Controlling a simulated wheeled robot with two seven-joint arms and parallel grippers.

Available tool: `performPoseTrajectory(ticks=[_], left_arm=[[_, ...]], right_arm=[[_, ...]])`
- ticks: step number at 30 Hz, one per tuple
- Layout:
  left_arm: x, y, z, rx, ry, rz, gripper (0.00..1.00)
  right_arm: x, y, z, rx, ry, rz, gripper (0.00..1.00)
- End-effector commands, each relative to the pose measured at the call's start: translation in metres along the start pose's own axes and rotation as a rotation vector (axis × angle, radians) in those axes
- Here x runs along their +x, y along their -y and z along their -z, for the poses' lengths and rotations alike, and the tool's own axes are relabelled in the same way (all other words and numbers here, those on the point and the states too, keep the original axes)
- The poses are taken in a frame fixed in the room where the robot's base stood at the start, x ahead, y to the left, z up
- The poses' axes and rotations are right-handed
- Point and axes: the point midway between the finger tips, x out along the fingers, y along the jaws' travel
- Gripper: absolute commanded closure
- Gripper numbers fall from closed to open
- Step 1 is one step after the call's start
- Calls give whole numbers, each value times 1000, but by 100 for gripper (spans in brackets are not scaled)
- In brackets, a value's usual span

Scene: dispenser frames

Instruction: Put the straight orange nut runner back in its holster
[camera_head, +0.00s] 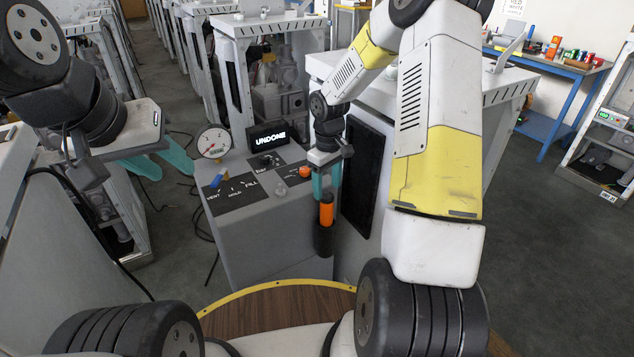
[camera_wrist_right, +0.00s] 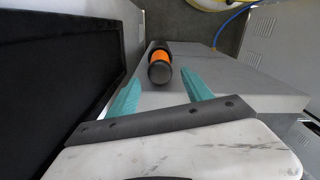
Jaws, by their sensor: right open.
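The straight orange nut runner (camera_head: 326,211) stands upright in its black holster (camera_head: 323,241) at the right side of the grey console. Its orange body and dark top end show above the holster; the lower part is hidden inside. My right gripper (camera_head: 326,186) points down just above it, its teal fingers open. In the right wrist view, the runner's black end (camera_wrist_right: 159,73) faces the camera between and beyond the open fingertips (camera_wrist_right: 162,74), with gaps on both sides. The holster also shows behind the orange band (camera_wrist_right: 160,45). My left gripper (camera_head: 170,163) is open and empty at the left.
A dark panel (camera_head: 363,178) stands close to the right of the holster. Cables lie on the floor at left.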

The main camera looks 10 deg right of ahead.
Motion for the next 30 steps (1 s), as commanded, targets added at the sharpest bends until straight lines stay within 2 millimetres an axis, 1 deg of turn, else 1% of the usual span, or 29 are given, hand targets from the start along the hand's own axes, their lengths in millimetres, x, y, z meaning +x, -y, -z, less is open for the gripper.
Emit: performPoseTrajectory(ticks=[1,3,8,10,11,14,15,17,18,20,21,24,27,30], left_arm=[[0,0,0,0,0,0,60],[0,0,0,0,0,0,60],[0,0,0,0,0,0,60],[0,0,0,0,0,0,60],[0,0,0,0,0,0,60],[0,0,0,0,0,0,60],[0,0,0,0,0,0,60],[0,0,0,0,0,0,60],[0,0,0,0,0,0,60],[0,0,0,0,0,0,60],[0,0,0,0,0,0,60],[0,0,0,0,0,0,60],[0,0,0,0,0,0,60],[0,0,0,0,0,0,60]], right_arm=[[-10,-1,1,0,-3,-2,41],[-19,-1,0,0,-2,-2,41],[-33,0,-1,3,-3,-5,41],[-46,2,-4,14,-11,-16,41],[-55,3,-6,23,-18,-24,41],[-93,10,-18,66,-50,-59,41],[-111,15,-25,92,-68,-74,41],[-138,24,-38,133,-101,-94,41],[-155,31,-47,161,-124,-105,41],[-178,42,-61,205,-163,-116,41],[-192,50,-71,234,-190,-121,41],[-222,72,-97,306,-265,-122,41],[-246,95,-123,377,-349,-108,41],[-261,117,-147,440,-431,-78,41]])
